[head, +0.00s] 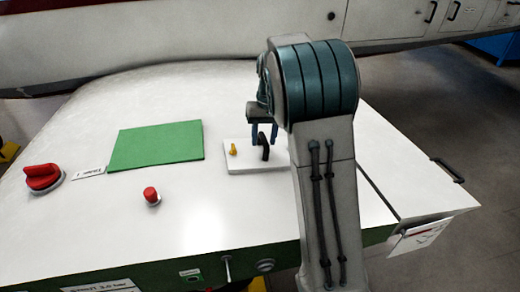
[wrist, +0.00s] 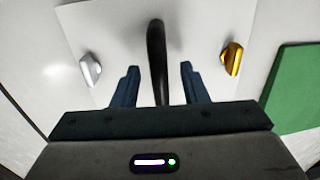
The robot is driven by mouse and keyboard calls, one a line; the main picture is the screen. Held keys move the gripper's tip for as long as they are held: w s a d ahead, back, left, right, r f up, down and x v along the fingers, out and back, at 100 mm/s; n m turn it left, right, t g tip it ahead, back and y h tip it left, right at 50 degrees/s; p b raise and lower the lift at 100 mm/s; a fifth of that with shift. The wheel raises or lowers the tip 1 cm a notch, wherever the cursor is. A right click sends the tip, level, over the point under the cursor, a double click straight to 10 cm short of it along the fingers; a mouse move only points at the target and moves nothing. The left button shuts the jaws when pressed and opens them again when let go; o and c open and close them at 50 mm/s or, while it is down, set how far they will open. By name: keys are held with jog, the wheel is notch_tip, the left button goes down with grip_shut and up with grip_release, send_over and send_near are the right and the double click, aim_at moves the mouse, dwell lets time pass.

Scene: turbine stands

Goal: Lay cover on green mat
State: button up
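The cover looks to be the white panel (head: 240,165) with a black arched handle (head: 264,152), lying flat on the white worktop. In the wrist view the panel (wrist: 112,30) carries a silver knob (wrist: 89,69) on the left and a gold knob (wrist: 232,58) on the right of the handle. My gripper (head: 265,133) is above the panel at the handle. In the wrist view its blue fingers stand apart on either side of the handle (wrist: 157,50), with gaps to both. The green mat (head: 157,146) lies flat and bare to the left of the panel. My arm hides the panel's right end.
A large red knob (head: 43,178) with a label (head: 88,173) is left of the mat. A small red button (head: 152,196) stands in front of the mat. A light machine body (head: 180,35) runs along the back. The worktop between mat and panel is clear.

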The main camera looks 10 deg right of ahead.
aim_at(264, 137)
grip_shut()
jog(key=shift+d+r+p, duration=0.1)
jog(key=shift+r+p, duration=0.45)
jog(key=shift+r, duration=0.1)
jog(key=shift+w+d+r+p, duration=0.1)
jog(key=shift+r+p, duration=0.7)
jog(key=shift+r, duration=0.1)
jog(key=shift+f, duration=0.1)
